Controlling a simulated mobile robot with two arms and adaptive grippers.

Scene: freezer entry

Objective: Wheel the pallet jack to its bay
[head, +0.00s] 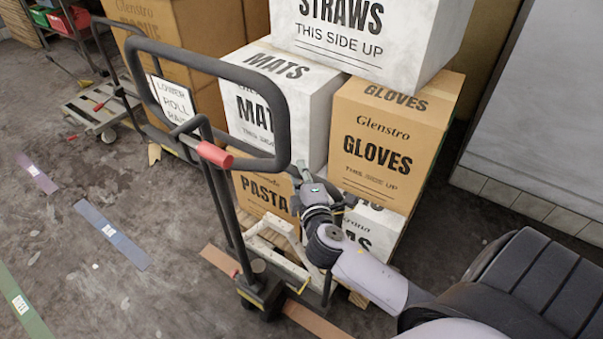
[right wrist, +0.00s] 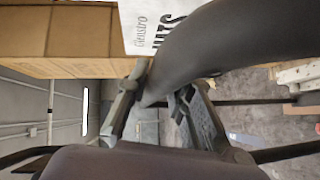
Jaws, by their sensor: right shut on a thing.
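The pallet jack (head: 223,220) stands in the middle of the head view, with a black loop handle (head: 283,120), a red lever (head: 214,154) and a low base in front of stacked boxes. My right gripper (head: 302,172) is at the lower right corner of the loop, shut on the handle. In the right wrist view the thick dark handle tube (right wrist: 215,45) runs between its fingers (right wrist: 155,95). My left gripper is in neither view. Coloured floor strips show: purple (head: 38,173), blue (head: 111,235), green (head: 22,303) and brown (head: 315,320); which marks the bay is unclear.
Stacked cartons, including a gloves box (head: 385,140) and a mats box (head: 255,105), stand close behind the jack. Another wheeled cart (head: 102,108) stands at the back left. A grey wall panel (head: 545,110) is at right. The floor at left is mostly clear.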

